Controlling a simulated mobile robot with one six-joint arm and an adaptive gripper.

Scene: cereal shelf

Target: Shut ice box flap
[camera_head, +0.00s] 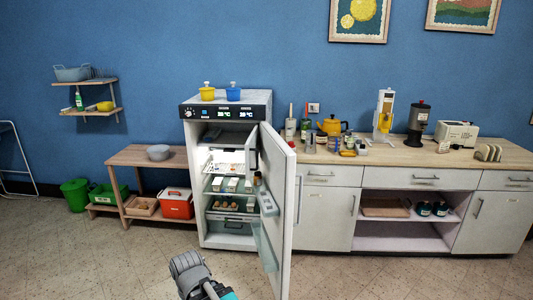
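The fridge (192,160) stands against the blue wall with its door (280,205) swung wide open to the right. Inside, at the top, is the lit ice box compartment (226,157). A small pale panel, which looks like the ice box flap (252,152), stands swung outward at the compartment's right side, close to the inner face of the door. Part of my arm shows at the bottom, in front of the fridge and well apart from the flap. My gripper cannot be made out in this view.
The open door stands between the fridge interior and the counter (430,158) on the right. Fridge shelves hold several cartons and eggs. A low wooden bench (147,156) with bins and a red cooler (176,203) stands left. The floor (120,265) in front is clear.

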